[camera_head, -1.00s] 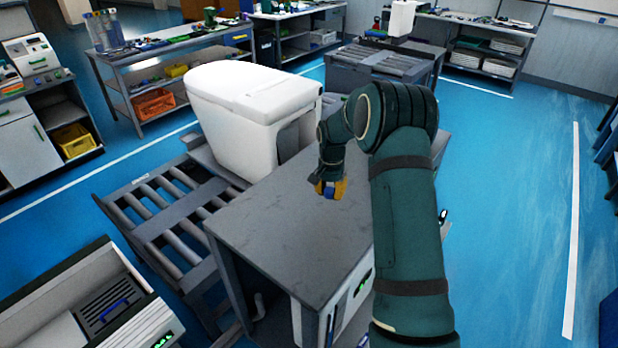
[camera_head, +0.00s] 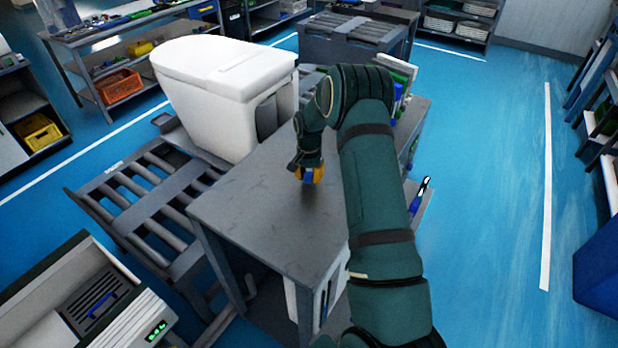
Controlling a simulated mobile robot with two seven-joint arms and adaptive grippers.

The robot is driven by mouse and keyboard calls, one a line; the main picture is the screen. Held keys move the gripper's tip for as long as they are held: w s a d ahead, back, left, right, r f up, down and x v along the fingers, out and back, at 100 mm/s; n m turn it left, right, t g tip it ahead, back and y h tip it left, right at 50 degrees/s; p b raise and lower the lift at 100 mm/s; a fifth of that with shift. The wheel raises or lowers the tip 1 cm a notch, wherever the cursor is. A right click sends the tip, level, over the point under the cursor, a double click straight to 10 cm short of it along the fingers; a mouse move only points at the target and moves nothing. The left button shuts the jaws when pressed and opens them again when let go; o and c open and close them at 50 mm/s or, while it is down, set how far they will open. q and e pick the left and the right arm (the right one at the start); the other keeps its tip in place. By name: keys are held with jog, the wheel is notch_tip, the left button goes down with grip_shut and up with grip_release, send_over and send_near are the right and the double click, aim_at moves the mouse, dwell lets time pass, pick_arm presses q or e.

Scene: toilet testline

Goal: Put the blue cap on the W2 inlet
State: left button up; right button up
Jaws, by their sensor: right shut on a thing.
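My right gripper (camera_head: 309,176), with yellow-orange fingers at the end of the dark green arm, is shut on the small blue cap (camera_head: 308,177). It is over the grey table top, to the right of the white toilet (camera_head: 223,85). The toilet stands on the roller conveyor, and its open back side faces the table. The W2 inlet cannot be made out from here; my arm hides part of that area. My left gripper is not in view.
The grey table (camera_head: 255,210) has a mostly bare top. A roller conveyor (camera_head: 140,205) runs at its left. A white device with a green display (camera_head: 130,325) stands at the lower left. Blue floor is free on the right.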

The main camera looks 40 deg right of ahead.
jog(key=shift+w+f, duration=0.1)
jog(key=shift+f, duration=0.5)
jog(key=shift+f, duration=0.1)
jog(key=o, duration=0.7)
